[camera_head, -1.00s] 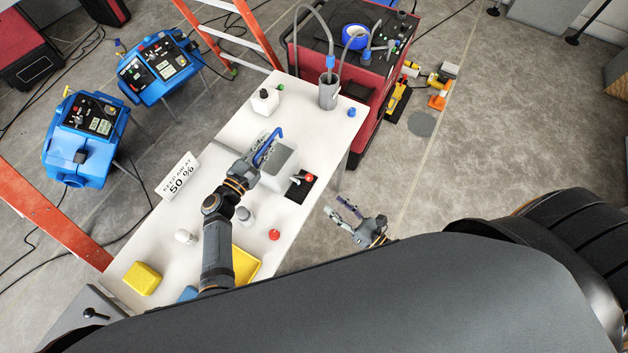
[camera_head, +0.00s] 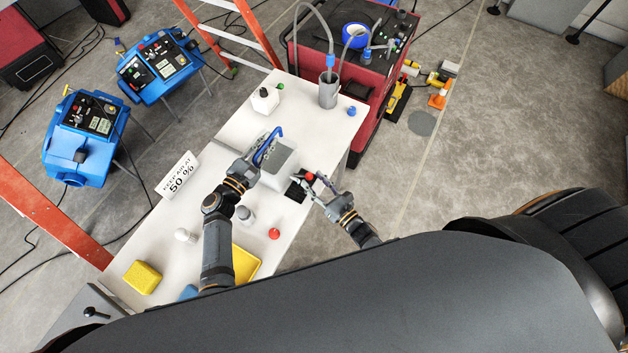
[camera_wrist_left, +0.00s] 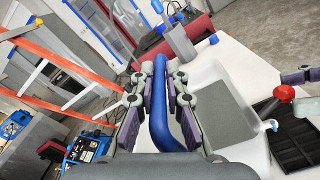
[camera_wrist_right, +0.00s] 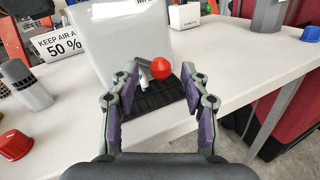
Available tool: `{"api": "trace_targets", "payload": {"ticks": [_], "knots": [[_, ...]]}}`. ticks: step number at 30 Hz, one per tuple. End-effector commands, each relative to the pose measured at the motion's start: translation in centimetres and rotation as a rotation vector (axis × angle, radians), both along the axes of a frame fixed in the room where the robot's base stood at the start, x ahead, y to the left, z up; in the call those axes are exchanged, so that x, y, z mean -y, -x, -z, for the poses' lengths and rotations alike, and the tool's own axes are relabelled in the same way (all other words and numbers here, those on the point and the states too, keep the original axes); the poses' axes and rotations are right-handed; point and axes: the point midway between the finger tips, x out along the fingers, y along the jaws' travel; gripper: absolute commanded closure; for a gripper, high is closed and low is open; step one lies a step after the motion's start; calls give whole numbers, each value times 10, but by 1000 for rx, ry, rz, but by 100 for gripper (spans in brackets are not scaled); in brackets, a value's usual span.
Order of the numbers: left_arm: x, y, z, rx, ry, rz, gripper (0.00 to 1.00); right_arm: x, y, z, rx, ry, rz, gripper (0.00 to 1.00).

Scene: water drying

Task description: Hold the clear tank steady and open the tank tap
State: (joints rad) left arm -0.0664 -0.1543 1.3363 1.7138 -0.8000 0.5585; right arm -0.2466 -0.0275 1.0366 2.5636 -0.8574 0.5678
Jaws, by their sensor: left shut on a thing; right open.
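The clear tank (camera_head: 284,160), a pale box with a blue handle (camera_head: 266,148), stands on the white table. It fills the middle of the right wrist view (camera_wrist_right: 125,55). My left gripper (camera_head: 262,160) is shut on the blue handle, which runs between its fingers in the left wrist view (camera_wrist_left: 158,95). Contact with the knob is not visible.
A sign (camera_head: 179,175) stands at the table's left edge. A red cap (camera_head: 274,234) and a yellow tray (camera_head: 245,264) lie nearer. A red cart (camera_head: 372,110) stands beyond the table.

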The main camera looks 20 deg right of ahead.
Motion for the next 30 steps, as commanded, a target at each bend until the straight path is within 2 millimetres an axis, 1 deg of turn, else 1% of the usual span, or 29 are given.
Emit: {"api": "trace_targets", "payload": {"ticks": [1, 10, 11, 18, 21, 25, 30], "knots": [[0, 3, 7, -12, -7, 2, 100, -2, -4, 0, 1, 0, 0, 54], [0, 3, 7, -13, -7, 1, 100, -3, -6, 1, 0, 0, -1, 54], [0, 3, 8, -13, -7, 1, 100, -3, -6, 1, 0, 0, -1, 56], [0, 3, 7, -13, -7, 1, 100, -3, -6, 1, 0, 0, -1, 89], [0, 3, 7, -13, -7, 1, 100, -3, -6, 1, 0, 0, -1, 100], [0, 3, 7, -13, -7, 1, 100, -2, -8, 0, 2, 2, -16, 100], [0, 3, 7, -12, -7, 2, 100, 3, -18, 0, 4, 7, -158, 100]]}}
